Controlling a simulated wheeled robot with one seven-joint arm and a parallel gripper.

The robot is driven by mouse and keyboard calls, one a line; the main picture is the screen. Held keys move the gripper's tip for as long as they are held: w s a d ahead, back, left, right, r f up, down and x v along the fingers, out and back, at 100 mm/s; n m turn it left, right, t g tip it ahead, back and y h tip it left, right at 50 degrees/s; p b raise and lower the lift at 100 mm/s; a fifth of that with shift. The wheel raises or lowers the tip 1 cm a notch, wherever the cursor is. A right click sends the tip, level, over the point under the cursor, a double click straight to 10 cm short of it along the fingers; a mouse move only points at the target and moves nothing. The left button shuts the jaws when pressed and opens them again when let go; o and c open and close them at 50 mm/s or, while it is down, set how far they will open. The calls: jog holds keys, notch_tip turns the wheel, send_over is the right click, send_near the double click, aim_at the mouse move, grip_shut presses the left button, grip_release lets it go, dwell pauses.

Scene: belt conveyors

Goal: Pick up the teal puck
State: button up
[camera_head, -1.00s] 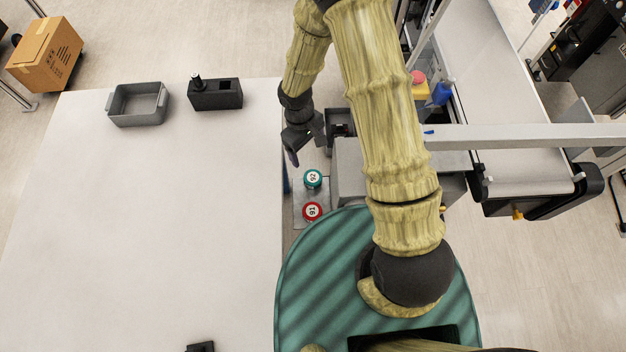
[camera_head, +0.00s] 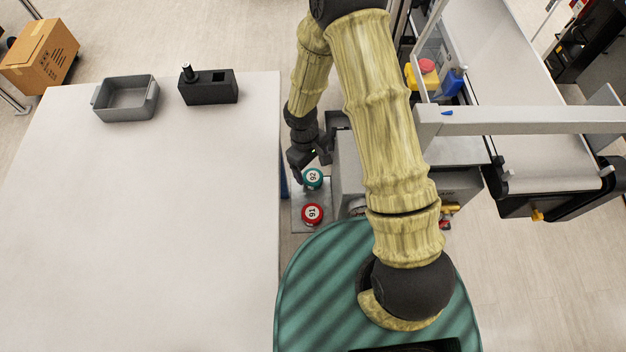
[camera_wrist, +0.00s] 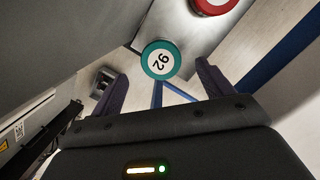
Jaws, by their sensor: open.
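The teal puck (camera_head: 312,178) has a white top marked 92. It sits on a small grey plate (camera_head: 298,222) between the white table and a grey box. My gripper (camera_head: 308,168) is just behind the puck in the head view, close to its far edge. In the wrist view the teal puck (camera_wrist: 160,60) lies ahead of my open gripper (camera_wrist: 160,85), roughly centred between the two dark fingers. The fingers look empty, and I cannot tell whether either one touches the puck.
A red puck (camera_head: 312,214) marked 91 sits on the same plate, nearer my base. The white table (camera_head: 150,220) is at left with a grey bin (camera_head: 126,112) and a black block (camera_head: 208,92). A grey box (camera_head: 348,175) stands close right of the plate.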

aim_at(313, 176)
jog(key=f+b, duration=0.4)
jog(key=f, duration=0.1)
jog(key=shift+s+d+f+b, duration=0.15)
jog(key=shift+s+b, duration=0.05)
jog(key=shift+b, duration=0.15)
dwell(0.5)
jog(key=c, duration=1.1)
notch_tip(313, 176, up, 18)
jog(key=p, duration=1.5)
